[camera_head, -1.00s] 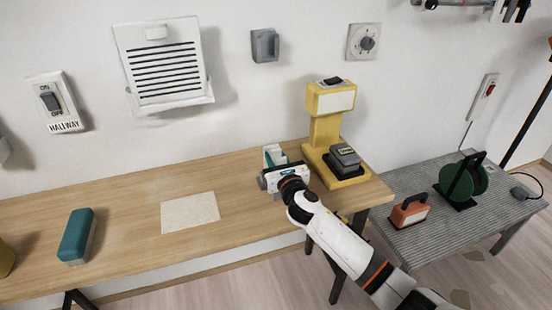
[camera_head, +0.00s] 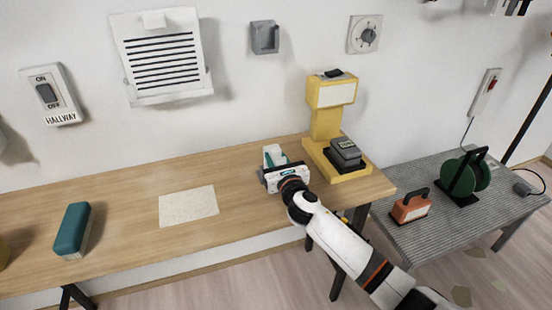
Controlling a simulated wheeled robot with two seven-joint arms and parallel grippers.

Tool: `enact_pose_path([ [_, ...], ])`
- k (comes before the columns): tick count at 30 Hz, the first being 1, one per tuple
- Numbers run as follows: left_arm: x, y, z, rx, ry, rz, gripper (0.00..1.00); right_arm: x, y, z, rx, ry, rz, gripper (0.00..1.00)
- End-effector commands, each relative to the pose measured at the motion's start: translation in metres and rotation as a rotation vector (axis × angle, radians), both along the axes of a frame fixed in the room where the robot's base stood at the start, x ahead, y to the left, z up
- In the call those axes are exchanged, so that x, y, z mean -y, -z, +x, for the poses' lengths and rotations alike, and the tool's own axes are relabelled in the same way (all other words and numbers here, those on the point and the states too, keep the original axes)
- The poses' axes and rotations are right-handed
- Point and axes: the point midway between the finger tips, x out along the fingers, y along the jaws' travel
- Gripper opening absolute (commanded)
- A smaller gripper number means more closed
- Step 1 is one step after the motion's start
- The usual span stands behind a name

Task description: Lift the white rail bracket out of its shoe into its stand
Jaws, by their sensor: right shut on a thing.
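My right gripper (camera_head: 272,172) is at the back right of the wooden table, low over its top, with my arm coming in from the lower right. It is shut on a small white piece with teal parts (camera_head: 271,153), which I take for the white rail bracket. The gripper body hides most of this piece, so I cannot tell whether it still sits in a shoe or is clear of it. I cannot pick out the shoe or the bracket's stand for certain. My left gripper is not in view.
A yellow stand (camera_head: 325,122) with a dark grey block (camera_head: 345,152) on its base is close right of the gripper. A pale sheet (camera_head: 188,206) and a teal block (camera_head: 72,231) lie left on the table (camera_head: 130,195). A grey side table (camera_head: 425,175) stands right.

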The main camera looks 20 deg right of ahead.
Motion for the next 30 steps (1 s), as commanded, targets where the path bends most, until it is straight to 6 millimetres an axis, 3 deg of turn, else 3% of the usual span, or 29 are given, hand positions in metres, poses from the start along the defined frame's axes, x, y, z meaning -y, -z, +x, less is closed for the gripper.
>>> enact_pose_path([
  [13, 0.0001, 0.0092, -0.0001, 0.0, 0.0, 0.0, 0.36, -0.0001, 0.0114, 0.0, 0.0, -0.001, 0.001, 0.03],
  [14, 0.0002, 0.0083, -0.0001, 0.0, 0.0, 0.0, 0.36, -0.0002, 0.0103, 0.0, 0.0, -0.001, 0.001, 0.34],
  [18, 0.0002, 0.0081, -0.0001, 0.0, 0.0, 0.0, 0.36, -0.0001, 0.0104, 0.0, 0.0, 0.0, 0.001, 0.54],
  [30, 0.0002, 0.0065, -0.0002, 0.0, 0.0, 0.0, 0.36, 0.0005, 0.0106, -0.0098, -0.001, -0.001, 0.0, 0.54],
])
